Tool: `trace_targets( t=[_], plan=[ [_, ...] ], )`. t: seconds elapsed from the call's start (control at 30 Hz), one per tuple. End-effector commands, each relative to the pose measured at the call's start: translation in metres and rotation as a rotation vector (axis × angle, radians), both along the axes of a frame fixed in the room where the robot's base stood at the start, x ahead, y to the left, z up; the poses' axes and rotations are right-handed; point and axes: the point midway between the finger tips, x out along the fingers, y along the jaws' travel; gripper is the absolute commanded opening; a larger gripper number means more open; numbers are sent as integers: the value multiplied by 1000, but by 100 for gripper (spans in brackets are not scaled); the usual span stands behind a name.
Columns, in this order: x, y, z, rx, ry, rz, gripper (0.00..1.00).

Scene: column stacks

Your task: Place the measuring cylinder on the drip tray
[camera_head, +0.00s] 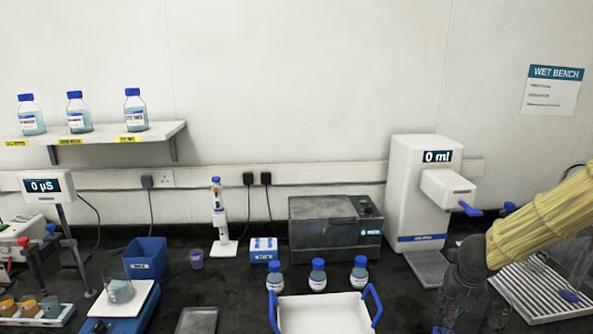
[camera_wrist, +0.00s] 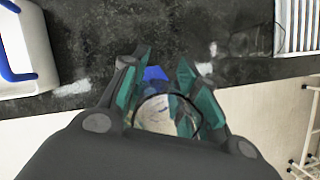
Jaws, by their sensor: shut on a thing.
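The measuring cylinder (camera_wrist: 155,74) is clear with a blue foot. In the wrist view I look down over its round rim, and it stands between the teal pads of my gripper (camera_wrist: 166,92). My gripper is shut on it. In the head view my gripper (camera_head: 462,300) is at the lower right, in front of the dispenser, and the held cylinder is mostly hidden there. The drip tray (camera_head: 428,268) is a grey ribbed plate at the foot of the white dispenser (camera_head: 408,185), which reads 0 ml. The tray looks empty and lies behind and left of my gripper.
A white slatted rack (camera_head: 540,288) with glassware lies to the right. A white tray with blue handles (camera_head: 325,314) is at front centre, with blue-capped bottles (camera_head: 317,277) behind it. The dispenser's spout with a blue lever (camera_head: 470,209) overhangs the tray area.

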Motion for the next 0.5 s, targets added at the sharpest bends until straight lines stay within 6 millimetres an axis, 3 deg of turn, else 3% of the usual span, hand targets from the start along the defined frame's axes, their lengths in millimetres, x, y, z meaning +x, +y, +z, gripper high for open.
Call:
trace_targets(
  t=[0.5],
  plan=[
    [-49,60,5,-1,-2,2,4]
  ],
)
